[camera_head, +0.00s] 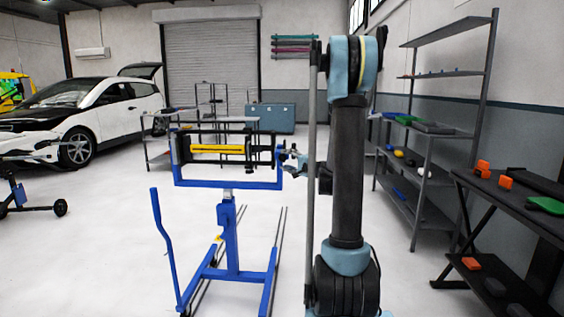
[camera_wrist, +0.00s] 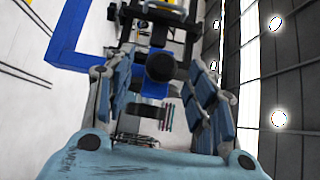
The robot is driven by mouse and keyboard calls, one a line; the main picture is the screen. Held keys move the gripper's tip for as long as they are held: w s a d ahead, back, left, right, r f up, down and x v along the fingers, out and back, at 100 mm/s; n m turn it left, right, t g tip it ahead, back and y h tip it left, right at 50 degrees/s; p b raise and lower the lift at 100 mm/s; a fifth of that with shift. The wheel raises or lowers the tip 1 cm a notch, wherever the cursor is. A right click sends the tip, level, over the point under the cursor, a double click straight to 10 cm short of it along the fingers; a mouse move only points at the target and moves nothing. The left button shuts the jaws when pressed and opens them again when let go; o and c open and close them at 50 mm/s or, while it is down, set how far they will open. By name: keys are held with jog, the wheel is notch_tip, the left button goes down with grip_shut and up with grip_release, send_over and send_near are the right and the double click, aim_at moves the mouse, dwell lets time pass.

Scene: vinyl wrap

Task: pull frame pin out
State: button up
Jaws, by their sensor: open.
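A blue wheeled stand (camera_head: 228,186) holds a dark frame with a yellow bar (camera_head: 218,149) across it. A black round knob (camera_wrist: 160,67), which looks like the end of the frame pin, faces me in the wrist view at the frame's end. My gripper (camera_wrist: 159,60) is open, with one finger on each side of the knob. I see gaps between the knob and both fingers. In the head view my gripper (camera_head: 291,156) is small, at the right end of the frame. The pin's shaft is hidden.
A dark table (camera_head: 510,196) with orange and green items stands at the right, beside a grey shelf rack (camera_head: 428,131). A white car (camera_head: 85,107) is at the back left. A blue cabinet (camera_head: 270,118) stands by the back wall. The floor around the stand is mostly clear.

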aim_at(284, 159)
jog(key=shift+x, duration=1.95)
grip_shut()
jog(key=shift+s, duration=0.2)
